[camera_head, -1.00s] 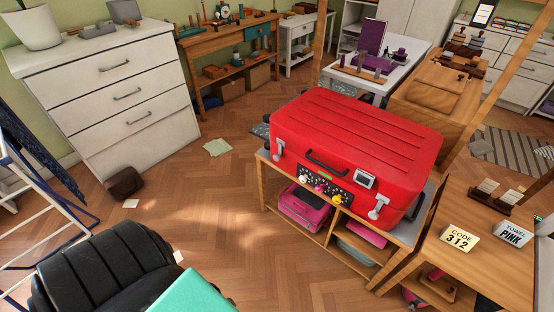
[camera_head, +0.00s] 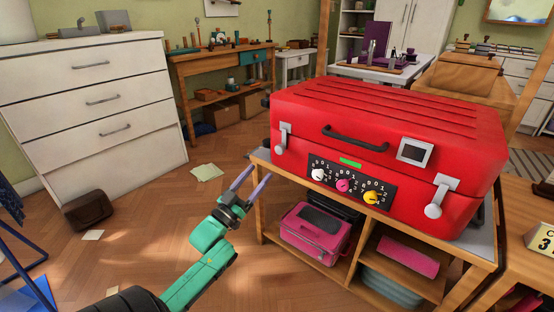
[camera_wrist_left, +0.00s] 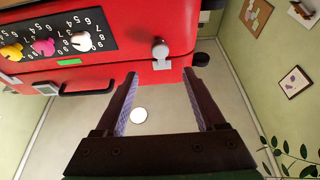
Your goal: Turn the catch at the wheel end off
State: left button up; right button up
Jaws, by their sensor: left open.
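A red suitcase (camera_head: 390,120) lies on a wooden shelf stand, with a dark handle and a three-dial lock panel (camera_head: 348,182) on its front. One silver catch (camera_head: 284,138) is near its left end; it also shows in the left wrist view (camera_wrist_left: 160,52). Dark wheel-like knobs (camera_wrist_left: 204,59) show beyond that catch in the left wrist view. Another catch (camera_head: 438,198) is near the right end. My left gripper (camera_head: 260,172) is open and empty, below and left of the left catch, apart from it. In the left wrist view the catch lies between and beyond its fingertips (camera_wrist_left: 161,76). My right gripper is out of view.
The stand (camera_head: 352,265) holds a pink case (camera_head: 316,234) and folded cloths below the suitcase. A white dresser (camera_head: 90,105) is at the left, with a brown bag (camera_head: 88,211) on the floor. The floor left of the stand is mostly clear.

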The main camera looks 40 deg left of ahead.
aim_at(278, 150)
pick_arm(q)
jog(key=b+x, duration=0.2)
jog(key=x, duration=0.8)
jog(key=shift+w+f, duration=0.1)
jog(key=shift+w, duration=0.1)
grip_shut()
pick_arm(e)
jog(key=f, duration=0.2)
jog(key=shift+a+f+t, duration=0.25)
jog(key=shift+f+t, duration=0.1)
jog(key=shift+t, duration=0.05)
